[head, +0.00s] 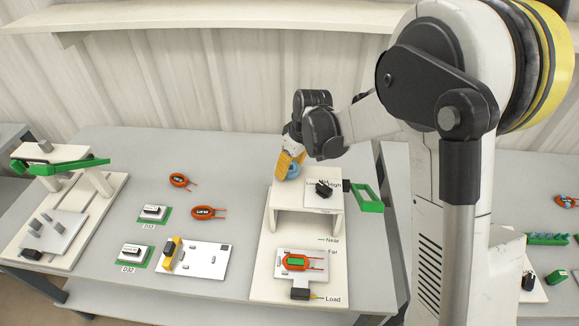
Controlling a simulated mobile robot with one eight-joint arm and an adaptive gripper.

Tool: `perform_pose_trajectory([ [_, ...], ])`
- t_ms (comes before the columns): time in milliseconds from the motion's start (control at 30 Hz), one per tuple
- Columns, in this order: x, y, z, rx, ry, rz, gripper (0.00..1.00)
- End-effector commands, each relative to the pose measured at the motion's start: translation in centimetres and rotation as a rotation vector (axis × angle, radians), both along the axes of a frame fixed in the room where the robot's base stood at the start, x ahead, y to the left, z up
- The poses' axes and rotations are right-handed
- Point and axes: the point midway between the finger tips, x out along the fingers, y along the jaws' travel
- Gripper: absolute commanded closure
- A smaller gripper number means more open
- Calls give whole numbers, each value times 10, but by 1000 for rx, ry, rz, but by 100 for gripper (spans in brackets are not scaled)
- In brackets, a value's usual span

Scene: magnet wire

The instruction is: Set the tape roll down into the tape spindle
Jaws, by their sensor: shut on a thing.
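My gripper (289,165) points down over the back left of a raised white stand (279,201). Orange-yellow parts show at its end. A small rounded blue piece, which looks like the tape roll (293,173), sits at the fingertips, and my gripper is shut on it. It is low over the stand top; I cannot tell whether it touches anything. The tape spindle cannot be picked out with certainty. The area just under the fingertips is hidden by the gripper and the blue piece.
An orange-and-green coil (296,262) lies on the lower fixture plate. Two orange rings, small boards and a green-armed fixture (60,166) stand left.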

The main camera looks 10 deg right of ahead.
Motion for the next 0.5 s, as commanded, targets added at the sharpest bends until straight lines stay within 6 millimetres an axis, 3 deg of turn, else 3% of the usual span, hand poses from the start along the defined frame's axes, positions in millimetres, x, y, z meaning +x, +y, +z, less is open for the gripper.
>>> perform_pose_trajectory([
  [367, 0, 0, -8, 0, 0, 0, 79],
  [400, 0, 0, -8, 0, 0, 0, 43],
  [467, 0, 0, -8, 0, 0, 0, 25],
  [500, 0, 0, -8, 0, 0, 0, 25],
])
